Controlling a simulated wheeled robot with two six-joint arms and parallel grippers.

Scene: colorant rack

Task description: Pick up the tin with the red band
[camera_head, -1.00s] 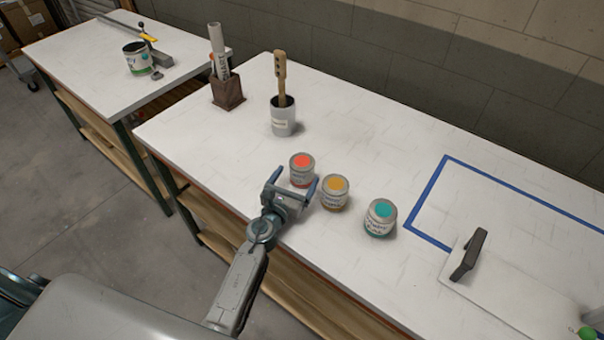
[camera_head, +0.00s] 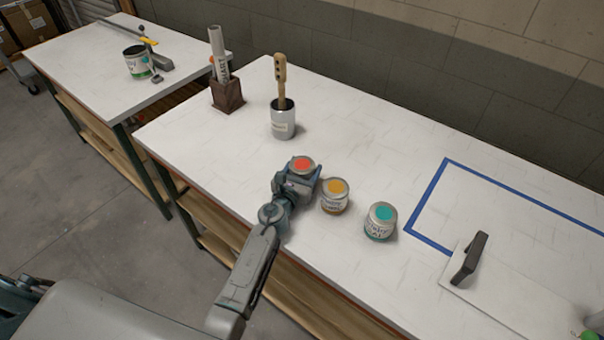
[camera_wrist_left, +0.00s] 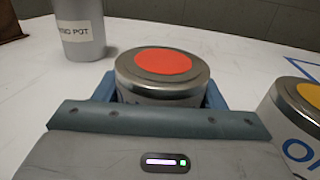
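The tin with the red lid disc (camera_head: 302,164) stands upright near the front edge of the bench. It fills the middle of the left wrist view (camera_wrist_left: 162,78); its lower part is hidden by the gripper. No band on its side can be made out. My left gripper (camera_head: 301,176) is at the tin, with one finger on each side of it. In the wrist view the fingers lie close along the tin's sides; whether they press on it cannot be told. My right gripper is not in view.
A yellow-lidded tin (camera_head: 335,195) stands close to the right, with a teal-lidded tin (camera_head: 380,221) beyond. A grey pot with a wooden stick (camera_head: 283,123) stands behind. Blue tape (camera_head: 425,239) and a white panel with a dark handle (camera_head: 468,258) are at the right.

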